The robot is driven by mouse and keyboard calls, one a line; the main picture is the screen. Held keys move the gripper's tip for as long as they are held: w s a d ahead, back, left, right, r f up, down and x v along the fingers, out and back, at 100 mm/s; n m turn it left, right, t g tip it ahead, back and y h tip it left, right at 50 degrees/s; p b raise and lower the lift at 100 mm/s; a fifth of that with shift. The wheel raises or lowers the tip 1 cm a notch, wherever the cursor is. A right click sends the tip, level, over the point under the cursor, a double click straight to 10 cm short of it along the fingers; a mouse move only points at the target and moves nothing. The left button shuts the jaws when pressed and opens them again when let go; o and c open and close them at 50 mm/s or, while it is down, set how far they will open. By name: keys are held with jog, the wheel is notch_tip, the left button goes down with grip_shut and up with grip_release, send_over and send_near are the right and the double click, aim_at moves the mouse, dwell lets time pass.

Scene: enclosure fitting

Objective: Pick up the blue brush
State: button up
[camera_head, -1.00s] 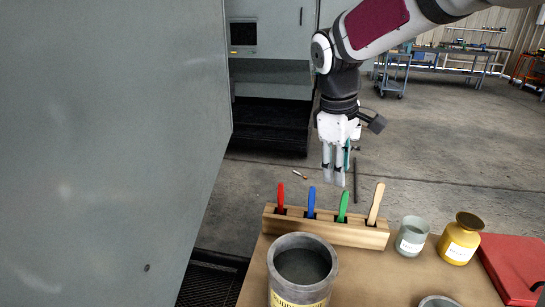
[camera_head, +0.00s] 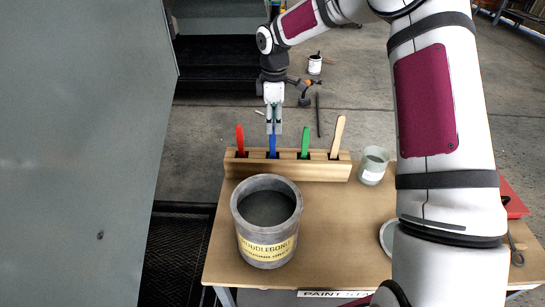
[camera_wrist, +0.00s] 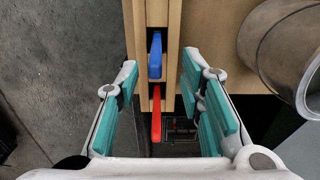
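The blue brush (camera_head: 273,146) stands handle-up in a wooden rack (camera_head: 310,171), between the red brush and the green brush. Its bristle end is hidden in the rack. In the wrist view the blue handle (camera_wrist: 155,56) shows near the top of the space between my fingers. My gripper (camera_head: 274,128) is right above the blue handle in the head view. In the wrist view my gripper (camera_wrist: 158,80) is open, with teal finger pads apart and nothing held. I cannot tell whether the fingertips are level with the handle top.
A red brush (camera_head: 240,139), green brush (camera_head: 305,143) and wooden-handled brush (camera_head: 337,137) share the rack. A large grey pot (camera_head: 267,230) stands before it. A pale green glass jar (camera_head: 373,165) is to its right. A grey wall panel (camera_head: 75,150) fills the left.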

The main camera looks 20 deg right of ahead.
send_over(273, 158)
jog(key=f, duration=0.8)
jog(key=shift+w+f+p, duration=0.25)
jog(key=shift+w+p, duration=0.05)
jog(key=shift+w, duration=0.05)
grip_shut()
